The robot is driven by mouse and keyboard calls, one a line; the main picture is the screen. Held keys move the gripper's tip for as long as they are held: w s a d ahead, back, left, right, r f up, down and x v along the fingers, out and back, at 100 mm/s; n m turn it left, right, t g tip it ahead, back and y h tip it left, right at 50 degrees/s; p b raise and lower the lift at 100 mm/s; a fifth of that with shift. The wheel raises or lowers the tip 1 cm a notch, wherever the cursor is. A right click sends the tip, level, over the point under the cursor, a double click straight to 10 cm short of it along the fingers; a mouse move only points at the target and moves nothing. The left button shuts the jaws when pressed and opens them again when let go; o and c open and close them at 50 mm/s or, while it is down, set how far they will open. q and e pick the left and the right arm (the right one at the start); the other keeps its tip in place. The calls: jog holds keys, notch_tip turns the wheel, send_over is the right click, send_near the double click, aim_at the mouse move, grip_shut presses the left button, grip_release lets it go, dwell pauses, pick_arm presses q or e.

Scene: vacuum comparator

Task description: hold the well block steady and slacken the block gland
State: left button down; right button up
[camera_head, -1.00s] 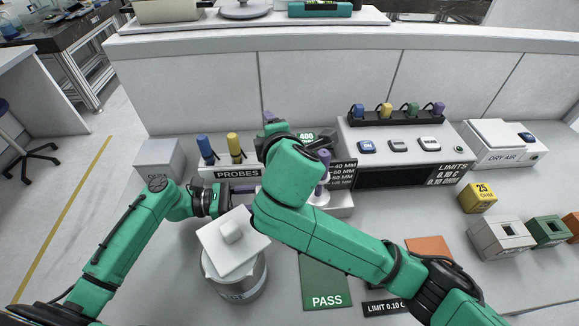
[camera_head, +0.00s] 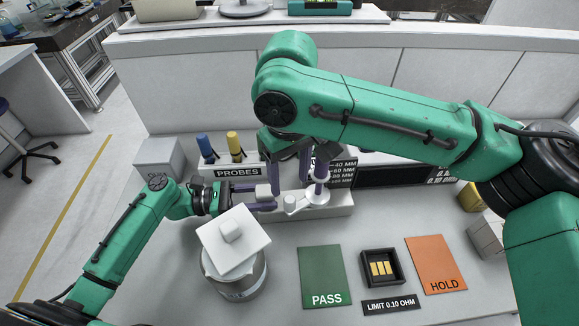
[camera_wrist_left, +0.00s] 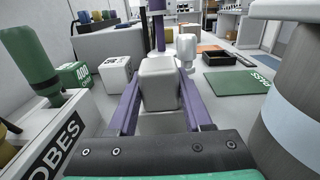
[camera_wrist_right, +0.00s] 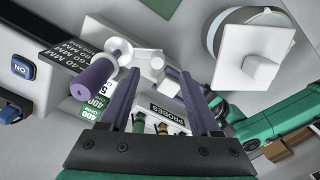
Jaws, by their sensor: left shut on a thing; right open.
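The pale well block (camera_head: 263,191) is between the purple fingers of my left gripper (camera_head: 262,200), which is shut on it; it also shows in the left wrist view (camera_wrist_left: 158,82). A white cylindrical fitting, apparently the block gland (camera_head: 291,204), sits just right of the block; it also shows in the left wrist view (camera_wrist_left: 187,50). My right gripper (camera_head: 290,175) is open, its fingers pointing down above and behind the fitting. No contact is clear. A purple probe (camera_head: 321,172) stands upright right of these fingers, with a white collar at its foot.
A metal pot (camera_head: 236,285) with a square white lid stands in front of my left gripper. A probe rack (camera_head: 238,172) is behind. The green PASS mat (camera_head: 322,265), black tray (camera_head: 383,281) and orange HOLD mat (camera_head: 437,255) lie front right. My right arm crosses above the bench.

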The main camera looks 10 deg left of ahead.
aim_at(289, 202)
notch_tip(289, 202, down, 10)
jog(key=shift+r, duration=0.1)
dwell(0.4)
jog(key=c, duration=1)
jog(key=shift+a, duration=0.1)
